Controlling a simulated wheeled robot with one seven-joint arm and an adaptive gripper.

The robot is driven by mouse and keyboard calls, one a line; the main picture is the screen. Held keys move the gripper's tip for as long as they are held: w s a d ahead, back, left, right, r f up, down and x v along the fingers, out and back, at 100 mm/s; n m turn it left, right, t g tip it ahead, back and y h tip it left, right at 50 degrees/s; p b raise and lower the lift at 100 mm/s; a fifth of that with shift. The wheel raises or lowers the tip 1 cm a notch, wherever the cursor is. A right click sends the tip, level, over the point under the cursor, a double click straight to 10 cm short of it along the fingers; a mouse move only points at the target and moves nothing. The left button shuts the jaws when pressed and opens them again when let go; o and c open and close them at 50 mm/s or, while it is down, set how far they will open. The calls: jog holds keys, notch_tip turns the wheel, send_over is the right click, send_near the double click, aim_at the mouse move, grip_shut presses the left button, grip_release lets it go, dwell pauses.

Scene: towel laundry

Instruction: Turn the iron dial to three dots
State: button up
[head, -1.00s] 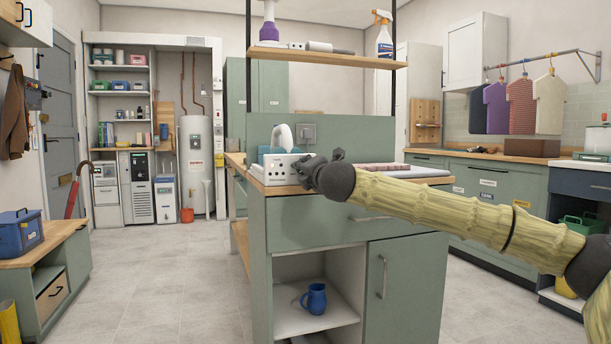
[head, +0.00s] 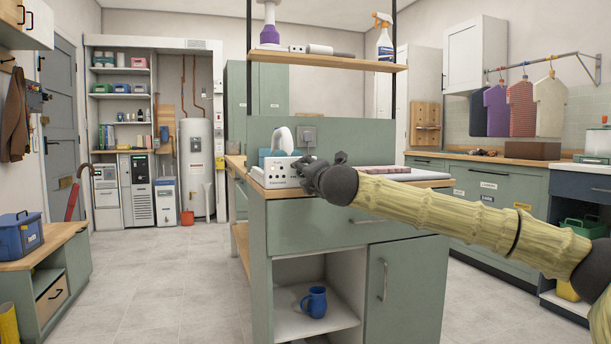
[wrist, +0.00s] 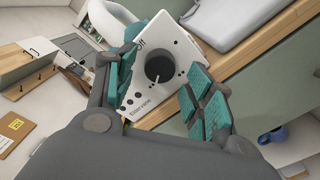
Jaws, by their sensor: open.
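The iron's white base unit (head: 280,174) stands on the island counter, with the white iron (head: 284,141) behind its front panel. In the wrist view the panel (wrist: 183,48) carries a round black dial (wrist: 159,68), an "Off" label and several dark dots. A small light mark shows on the dial's lower edge; I cannot tell for sure which setting it points to. My gripper (head: 312,177) is at the panel's right end. In the wrist view my gripper (wrist: 160,92) is open, its teal-padded fingers on either side of the dial, apart from it.
The island counter (head: 350,187) runs under the unit, with a shelf (head: 330,56) above it. A pale board-like pad (head: 412,174) lies to the right. A blue mug (head: 315,301) sits in the open compartment below.

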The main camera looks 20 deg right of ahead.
jog(key=s, duration=1.1)
jog(key=shift+d, duration=0.2)
